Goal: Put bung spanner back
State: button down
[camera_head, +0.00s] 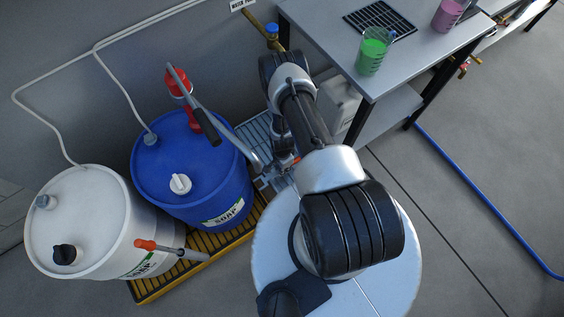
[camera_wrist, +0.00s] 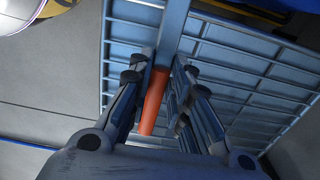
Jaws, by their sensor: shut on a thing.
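The bung spanner's orange-red grip (camera_wrist: 153,100) shows between my fingers in the wrist view, with its blue-grey shaft running away past the fingertips. My gripper (camera_wrist: 161,66) is shut on the spanner. In the head view my gripper (camera_head: 268,178) is low beside the blue drum, and my arm hides much of it. Only a small orange spot of the spanner (camera_head: 296,160) seems to show there. A blue-grey ribbed grid (camera_wrist: 235,60) lies beyond the fingers. I cannot tell whether the spanner touches it.
A blue drum (camera_head: 185,170) with a red hand pump (camera_head: 180,85) and long lever stands left of my gripper. A white drum (camera_head: 95,215) stands nearer, with an orange-handled tool (camera_head: 150,245) across its front. A steel table (camera_head: 340,50) holds beakers. Open floor (camera_head: 480,240) lies right.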

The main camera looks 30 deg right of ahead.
jog(key=shift+f+b, duration=0.75)
jog(key=shift+f, duration=1.45)
jog(key=c, duration=1.5)
grip_release()
